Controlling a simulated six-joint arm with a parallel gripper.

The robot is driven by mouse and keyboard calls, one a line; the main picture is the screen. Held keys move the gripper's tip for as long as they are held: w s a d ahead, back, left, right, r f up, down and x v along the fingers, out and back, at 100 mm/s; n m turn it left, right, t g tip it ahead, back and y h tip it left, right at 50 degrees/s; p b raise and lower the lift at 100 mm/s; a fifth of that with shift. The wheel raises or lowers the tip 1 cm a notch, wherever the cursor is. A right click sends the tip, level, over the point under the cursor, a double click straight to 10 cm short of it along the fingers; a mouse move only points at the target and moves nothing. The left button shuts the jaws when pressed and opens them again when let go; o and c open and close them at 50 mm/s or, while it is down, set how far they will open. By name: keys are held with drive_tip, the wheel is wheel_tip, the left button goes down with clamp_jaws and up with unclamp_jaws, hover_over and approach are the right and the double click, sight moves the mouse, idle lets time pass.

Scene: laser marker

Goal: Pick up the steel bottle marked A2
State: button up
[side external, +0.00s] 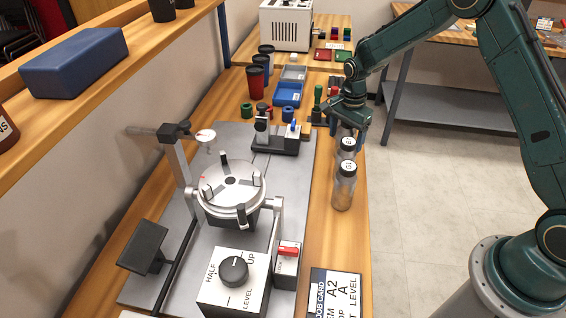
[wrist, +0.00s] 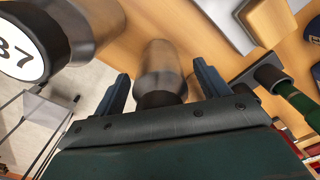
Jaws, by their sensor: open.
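My gripper (side external: 348,122) is open and points down at the far end of a row of steel bottles along the bench's right edge. In the wrist view, a steel bottle (wrist: 160,62) with a dark neck stands between the open fingers (wrist: 163,85), with a gap at each side. Its cap marking is hidden, so I cannot read whether it is A2. A neighbouring bottle (wrist: 85,22) has a black cap with a white label ending in 7. In the side view, a bottle with a black, labelled cap (side external: 344,187) stands nearest, and another bottle (side external: 346,146) stands behind it, close to my gripper.
A grey fixture plate (side external: 160,285) with a round clamp (side external: 231,185) and dial box (side external: 233,278) fills the bench left of the bottles. A job card (side external: 335,290) reading A2 lies in front. Floor lies right.

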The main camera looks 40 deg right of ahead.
idle(0.4)
drive_tip(key=c, duration=1.1)
drive_tip(key=shift+r, duration=0.1)
wheel_tip(320, 180, up, 20)
drive_tip(key=shift+f, duration=0.1)
idle(0.4)
